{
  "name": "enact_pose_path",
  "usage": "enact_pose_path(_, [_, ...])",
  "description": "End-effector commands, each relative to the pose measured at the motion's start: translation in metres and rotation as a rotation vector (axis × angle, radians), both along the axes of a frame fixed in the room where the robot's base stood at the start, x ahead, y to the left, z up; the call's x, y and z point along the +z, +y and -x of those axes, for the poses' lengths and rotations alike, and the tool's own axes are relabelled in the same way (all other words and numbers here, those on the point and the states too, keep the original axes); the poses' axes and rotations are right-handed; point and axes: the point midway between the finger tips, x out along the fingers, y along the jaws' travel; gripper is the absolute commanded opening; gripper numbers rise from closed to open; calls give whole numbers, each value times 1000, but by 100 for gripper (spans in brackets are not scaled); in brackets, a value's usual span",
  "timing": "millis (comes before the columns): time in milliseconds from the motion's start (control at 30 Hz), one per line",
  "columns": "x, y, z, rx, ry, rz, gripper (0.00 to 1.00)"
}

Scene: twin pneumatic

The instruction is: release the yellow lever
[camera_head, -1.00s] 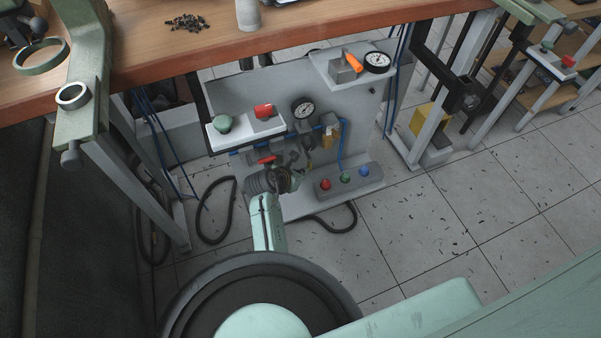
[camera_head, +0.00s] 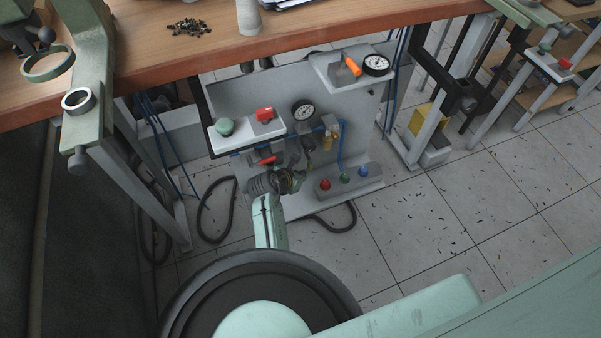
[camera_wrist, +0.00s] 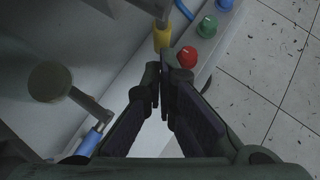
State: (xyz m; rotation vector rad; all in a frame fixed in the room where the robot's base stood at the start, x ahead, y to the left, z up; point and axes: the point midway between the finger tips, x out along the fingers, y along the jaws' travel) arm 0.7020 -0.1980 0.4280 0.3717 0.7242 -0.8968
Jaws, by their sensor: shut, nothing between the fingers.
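A yellow part (camera_wrist: 162,36) shows in the wrist view just beyond my fingertips, below a dark fitting. I take it for the yellow lever, but cannot be sure. In the head view a small yellow part (camera_head: 328,139) shows on the grey panel, right of the lower gauge. My gripper (camera_wrist: 166,78) is shut and empty, its dark fingers pointing at the panel, with a visible gap to the yellow part. In the head view my gripper (camera_head: 299,165) is small and partly blends with the fittings behind it.
A red knob (camera_wrist: 187,56) is close right of my fingertips, with a green knob (camera_wrist: 206,26) beyond. A pipe with a blue band (camera_wrist: 88,143) and a round dark part (camera_wrist: 49,81) are at left. A red handle (camera_head: 268,161) is on the panel. The tiled floor (camera_head: 470,200) is open.

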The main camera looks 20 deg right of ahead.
Motion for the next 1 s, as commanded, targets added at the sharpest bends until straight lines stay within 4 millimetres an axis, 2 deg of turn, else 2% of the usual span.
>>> enact_pose_path(467, [-3, -5, 0, 1, 1, 1, 0])
enact_pose_path(700, [-9, -11, -1, 2, -3, 144, 0])
enact_pose_path(1000, [-15, -17, -1, 2, -4, 169, 0])
